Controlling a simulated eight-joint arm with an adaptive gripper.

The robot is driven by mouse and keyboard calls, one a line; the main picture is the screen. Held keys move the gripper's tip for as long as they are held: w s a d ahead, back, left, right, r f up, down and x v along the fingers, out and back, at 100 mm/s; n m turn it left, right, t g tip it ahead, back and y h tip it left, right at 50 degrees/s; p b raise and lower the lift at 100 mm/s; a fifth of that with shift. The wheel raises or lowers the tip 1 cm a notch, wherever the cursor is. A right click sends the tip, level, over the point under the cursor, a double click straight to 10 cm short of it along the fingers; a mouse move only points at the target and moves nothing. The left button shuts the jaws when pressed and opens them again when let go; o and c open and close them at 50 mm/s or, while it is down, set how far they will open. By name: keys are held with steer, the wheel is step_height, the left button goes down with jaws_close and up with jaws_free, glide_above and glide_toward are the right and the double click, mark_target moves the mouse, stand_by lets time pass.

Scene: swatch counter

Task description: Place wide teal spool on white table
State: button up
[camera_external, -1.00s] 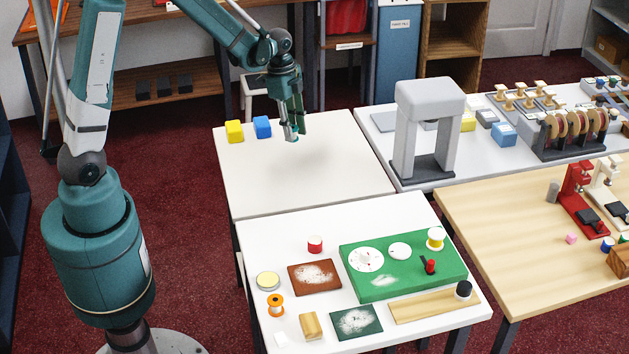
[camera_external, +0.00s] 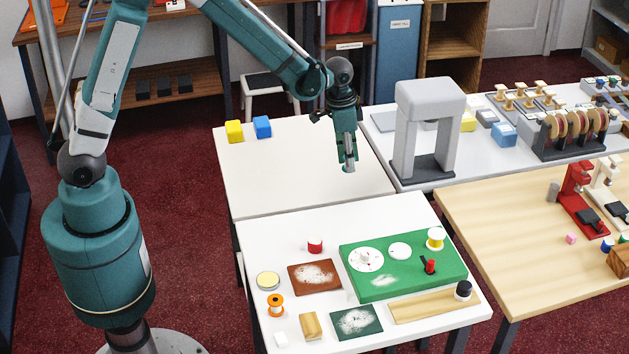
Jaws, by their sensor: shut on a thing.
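My gripper (camera_external: 347,164) is shut, pointing down over the right part of the back white table (camera_external: 290,190). A small teal thing (camera_external: 348,170) shows at its fingertips, apparently the teal spool; the fingers hide most of it. It seems to be held above the tabletop, but I cannot tell the exact height. A second white table (camera_external: 257,235) stands in front of it.
A yellow cube (camera_external: 234,131) and a blue cube (camera_external: 262,127) sit at the back left. A grey arch (camera_external: 428,100) stands to the right of my gripper. The front table holds a green board (camera_external: 375,287), a red spool (camera_external: 315,245) and an orange spool (camera_external: 276,304). The back table's middle is clear.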

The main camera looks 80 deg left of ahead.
steer(key=w+d+n, duration=0.2)
steer(key=w+d, duration=0.1)
steer(key=d, duration=0.3)
steer(key=shift+d+f, duration=0.3)
steer(key=shift+f, duration=0.05)
steer(key=shift+a, duration=0.1)
steer(key=s+a+r+n, duration=0.1)
steer(key=s+a+n, duration=0.3)
steer(key=s+a, duration=0.6)
steer(key=s+a+r+n+y, duration=0.1)
steer(key=s+a+n, duration=0.4)
steer(key=s+a, duration=0.5)
steer(key=a+r, duration=0.1)
steer(key=a, duration=0.3)
steer(key=shift+f+b, duration=0.4)
steer(key=shift+f, duration=2.45)
steer(key=shift+f, duration=0.1)
